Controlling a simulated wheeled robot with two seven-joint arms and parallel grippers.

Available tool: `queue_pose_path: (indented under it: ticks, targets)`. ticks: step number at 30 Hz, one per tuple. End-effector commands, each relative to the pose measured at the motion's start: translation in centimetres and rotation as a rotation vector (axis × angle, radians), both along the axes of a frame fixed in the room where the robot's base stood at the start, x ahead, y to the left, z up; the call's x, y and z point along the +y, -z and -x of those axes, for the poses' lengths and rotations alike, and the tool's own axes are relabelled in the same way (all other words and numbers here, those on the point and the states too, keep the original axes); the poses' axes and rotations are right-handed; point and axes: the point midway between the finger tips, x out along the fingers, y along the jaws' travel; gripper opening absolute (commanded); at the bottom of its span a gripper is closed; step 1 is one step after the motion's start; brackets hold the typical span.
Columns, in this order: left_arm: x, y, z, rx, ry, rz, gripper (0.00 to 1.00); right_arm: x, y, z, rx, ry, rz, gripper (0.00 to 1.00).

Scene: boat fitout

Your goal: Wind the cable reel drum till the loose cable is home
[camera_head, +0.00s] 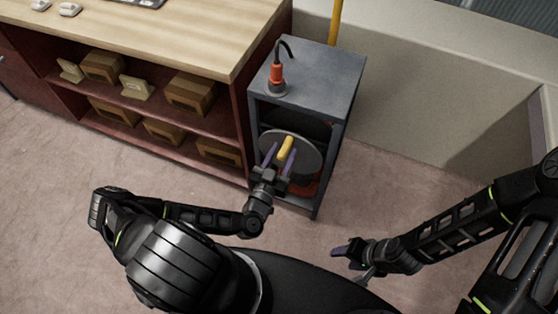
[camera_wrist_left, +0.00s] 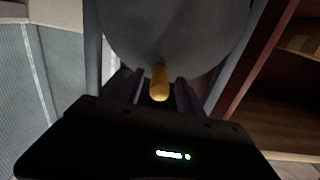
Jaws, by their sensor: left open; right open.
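The cable reel drum (camera_head: 309,151) is a grey disc inside a grey open-fronted cabinet, with a yellow crank handle (camera_head: 286,148) standing out from its face. An orange-red part (camera_head: 304,187) shows below the drum. An orange plug (camera_head: 276,76) on a black cable stands on the cabinet top. My left gripper (camera_head: 279,156) is open, with its purple fingers on either side of the handle. In the left wrist view the handle (camera_wrist_left: 159,84) sits between the fingers, near the drum's lower edge (camera_wrist_left: 175,35). My right gripper (camera_head: 345,255) is open and empty, low over the floor.
The grey cabinet (camera_head: 335,75) stands against a wooden-topped workbench (camera_head: 190,35) whose red shelves hold several brown boxes (camera_head: 191,93). A pale wall (camera_head: 420,95) and a yellow pole (camera_head: 335,22) are behind. The carpeted floor is clear right of the cabinet.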

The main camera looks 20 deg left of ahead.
Motion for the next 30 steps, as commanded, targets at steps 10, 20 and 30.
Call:
queue_pose_path:
  ticks: [10,20,30]
  targets:
    - [-0.03,-0.03,-1.19,0.000,0.000,0.001,0.44,0.00,0.11,0.00,0.000,0.000,0.000,0.50]
    - [-0.03,-0.04,-1.17,0.000,0.000,0.001,0.33,0.00,0.11,0.00,0.000,0.000,0.000,0.50]
    - [-0.03,-0.05,-1.16,0.000,0.000,0.001,0.05,0.00,0.11,0.00,0.000,0.000,0.000,0.50]
